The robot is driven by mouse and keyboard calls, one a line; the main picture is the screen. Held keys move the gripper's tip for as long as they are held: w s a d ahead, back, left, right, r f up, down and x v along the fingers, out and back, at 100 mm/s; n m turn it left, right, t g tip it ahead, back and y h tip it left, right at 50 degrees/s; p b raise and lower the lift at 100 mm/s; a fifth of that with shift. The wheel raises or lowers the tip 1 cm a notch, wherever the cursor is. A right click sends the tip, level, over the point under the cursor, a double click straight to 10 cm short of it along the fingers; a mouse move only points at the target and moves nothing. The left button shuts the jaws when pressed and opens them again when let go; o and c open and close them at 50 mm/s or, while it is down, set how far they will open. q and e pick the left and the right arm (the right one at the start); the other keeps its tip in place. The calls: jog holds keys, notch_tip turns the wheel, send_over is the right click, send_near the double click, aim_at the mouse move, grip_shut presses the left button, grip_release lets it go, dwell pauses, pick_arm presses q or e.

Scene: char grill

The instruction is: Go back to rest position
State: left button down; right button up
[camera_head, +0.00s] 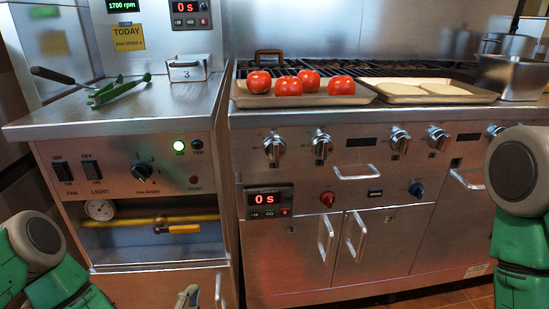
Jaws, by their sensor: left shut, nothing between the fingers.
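My left gripper (187,297) shows only in part at the bottom edge of the head view, low in front of the left steel cabinet. It is shut and empty, well below the counter tops and apart from everything on them. My green left arm comes in at the lower left. My green right arm hangs at the right edge. The right gripper is out of view.
Several tomatoes (288,87) sit on a tray (306,100) on the grill. A second tray (412,97) holds flat pale pieces. Green tongs (117,91) lie on the left counter (60,115). Steel pans (512,76) stand at the right. Cabinet handles (355,240) stick out towards me.

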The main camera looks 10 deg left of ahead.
pick_arm(q)
jog(key=s+d+f+m+g+h, duration=0.35)
jog(key=s+d+m+g, duration=0.2)
jog(key=d+m, duration=0.2)
jog(key=s+a+f+m+g+y, duration=0.1)
jog(key=s+a+f+m+g, duration=0.1)
jog(key=s+m+g, duration=0.4)
jog(key=s+a+f+m+g+y, duration=0.15)
jog(key=s+m, duration=0.25)
jog(key=s, duration=0.4)
jog(key=s+a+r+m+g+y, duration=0.25)
jog(key=s+a+m+g, duration=0.25)
jog(key=s+a, duration=0.35)
notch_tip(320, 180, up, 14)
jog(key=d+p, duration=0.1)
jog(key=p, duration=1.3)
jog(key=shift+d+n, duration=0.3)
jog(key=shift+n, duration=0.05)
